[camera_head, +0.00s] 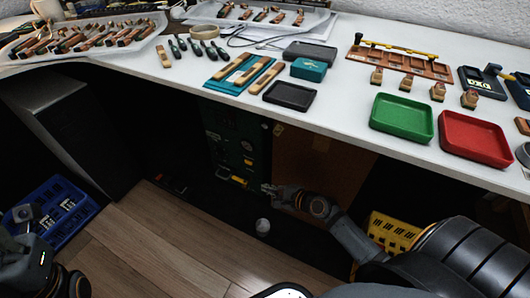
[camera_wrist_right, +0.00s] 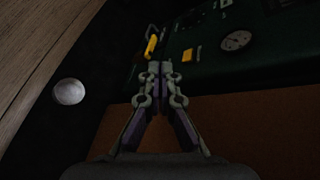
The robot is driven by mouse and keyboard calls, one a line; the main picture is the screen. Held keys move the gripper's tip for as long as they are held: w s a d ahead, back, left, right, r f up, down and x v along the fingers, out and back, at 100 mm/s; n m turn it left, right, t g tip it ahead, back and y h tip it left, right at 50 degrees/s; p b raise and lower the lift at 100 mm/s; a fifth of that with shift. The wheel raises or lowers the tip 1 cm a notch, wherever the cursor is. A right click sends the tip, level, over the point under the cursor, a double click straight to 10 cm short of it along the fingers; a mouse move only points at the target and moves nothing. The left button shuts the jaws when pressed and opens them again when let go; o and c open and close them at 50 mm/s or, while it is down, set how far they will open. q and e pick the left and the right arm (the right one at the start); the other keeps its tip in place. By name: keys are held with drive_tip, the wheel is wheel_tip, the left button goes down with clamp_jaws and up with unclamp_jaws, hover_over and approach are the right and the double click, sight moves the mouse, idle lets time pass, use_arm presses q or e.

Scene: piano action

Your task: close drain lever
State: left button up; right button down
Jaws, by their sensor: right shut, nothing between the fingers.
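A small yellow lever (camera_head: 239,181) sits low on the dark green panel (camera_head: 225,130) under the table; I take it for the drain lever. In the right wrist view the yellow lever (camera_wrist_right: 151,45) stands slanted just beyond my fingertips. My right gripper (camera_head: 268,189) is shut and empty, to the right of the lever. In the right wrist view the closed fingertips (camera_wrist_right: 160,68) appear just below the lever; I cannot tell whether they touch it. My left arm is at the lower left; its fingers are not clear.
A yellow block (camera_wrist_right: 187,55) and a round gauge (camera_wrist_right: 236,41) are on the panel. A pale ball-like object (camera_head: 263,226) lies near the gripper. A brown board (camera_head: 320,165) is right of the panel. The white table (camera_head: 345,105) overhangs; a blue crate (camera_head: 75,225) stands left.

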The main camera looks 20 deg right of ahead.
wheel_tip(320, 180, up, 17)
drive_tip(key=a+n+t+h+p, duration=0.1)
drive_tip(key=n+t+h+p, duration=0.1)
drive_tip(key=n, duration=0.9)
drive_tip(key=t+p, duration=0.1)
drive_tip(key=t, duration=0.1)
drive_tip(key=shift+w+a+f+t+h, duration=0.2)
drive_tip(key=shift+t+h, duration=0.1)
drive_tip(key=shift+t, duration=0.1)
